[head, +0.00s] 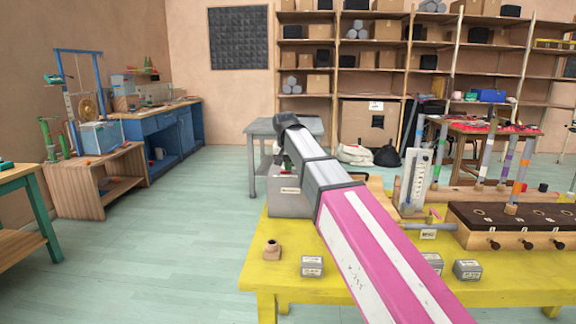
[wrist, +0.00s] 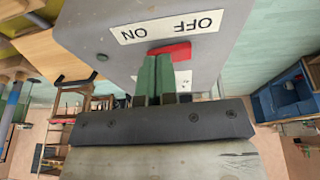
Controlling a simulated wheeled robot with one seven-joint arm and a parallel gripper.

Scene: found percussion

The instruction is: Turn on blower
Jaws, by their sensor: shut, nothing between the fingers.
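The blower is a grey box (head: 285,204) with a small white label, at the left end of the yellow table in the head view. It fills the top of the wrist view (wrist: 95,38), upside down. A white plate (wrist: 172,28) reads OFF at right and ON at left. A red switch (wrist: 181,50) lies beside the plate, partly hidden by my fingers. My gripper (wrist: 165,60) has green fingers, shut and empty, with the tips at the switch. Whether they touch it, and which way the switch is set, I cannot tell. My arm hides part of the box in the head view.
The yellow table (head: 300,250) also holds a brown spouted piece (head: 271,249), small grey blocks (head: 312,266), a dark-topped wooden unit (head: 515,225) with knobs and upright tubes, and a white gauge (head: 416,180). A grey table (head: 262,127) stands behind. The floor at left is clear.

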